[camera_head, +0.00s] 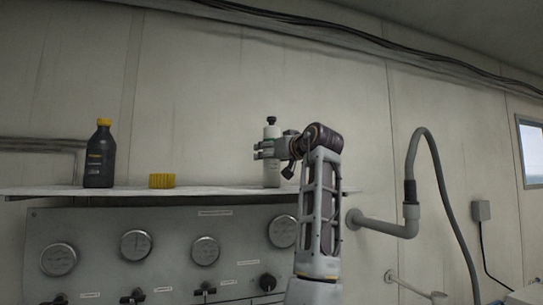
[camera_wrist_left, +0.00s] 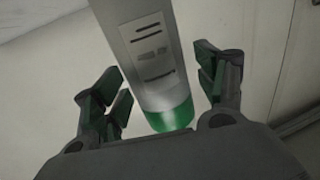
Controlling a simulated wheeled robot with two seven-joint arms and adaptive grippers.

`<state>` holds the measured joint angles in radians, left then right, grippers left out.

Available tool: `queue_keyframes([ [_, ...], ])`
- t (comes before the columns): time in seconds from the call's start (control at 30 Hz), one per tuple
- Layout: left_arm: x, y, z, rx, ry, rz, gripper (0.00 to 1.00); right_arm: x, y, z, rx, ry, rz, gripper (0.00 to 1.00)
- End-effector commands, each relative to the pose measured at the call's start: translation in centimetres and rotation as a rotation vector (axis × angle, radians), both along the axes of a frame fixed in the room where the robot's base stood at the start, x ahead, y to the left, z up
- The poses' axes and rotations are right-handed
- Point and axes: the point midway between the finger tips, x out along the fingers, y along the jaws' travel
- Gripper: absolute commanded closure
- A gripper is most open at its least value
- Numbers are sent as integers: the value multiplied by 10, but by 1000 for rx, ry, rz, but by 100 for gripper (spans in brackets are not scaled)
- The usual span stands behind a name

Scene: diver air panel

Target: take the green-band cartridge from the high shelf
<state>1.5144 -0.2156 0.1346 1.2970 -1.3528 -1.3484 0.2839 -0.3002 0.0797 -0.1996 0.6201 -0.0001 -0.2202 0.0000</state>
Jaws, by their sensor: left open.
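The green-band cartridge (camera_head: 271,172) is a pale upright cylinder with a black top, standing on the high shelf (camera_head: 225,190) near its right part. The left wrist view shows its grey-white body (camera_wrist_left: 148,55) with a printed label and a green band at one end. My left gripper (camera_head: 263,149) is at the cartridge's upper half. In the left wrist view its open fingers (camera_wrist_left: 155,85) stand on either side of the cartridge, with visible gaps to both. My right gripper is not in view.
A dark bottle with a yellow cap (camera_head: 99,160) and a small yellow block (camera_head: 162,181) stand further left on the shelf. A gauge panel (camera_head: 170,265) is below the shelf. A grey pipe and hose (camera_head: 411,210) are to the right of my arm.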

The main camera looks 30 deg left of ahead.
Motion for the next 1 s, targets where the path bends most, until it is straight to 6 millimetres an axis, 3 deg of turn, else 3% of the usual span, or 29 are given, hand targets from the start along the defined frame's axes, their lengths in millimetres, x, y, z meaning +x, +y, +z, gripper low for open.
queue_keyframes([
  [0.37,0,0,-1,0,0,0,29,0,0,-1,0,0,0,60],
  [0.8,0,0,-1,0,0,-1,86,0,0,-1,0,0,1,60],
  [1.0,0,-1,0,1,-2,-1,89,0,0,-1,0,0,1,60],
])
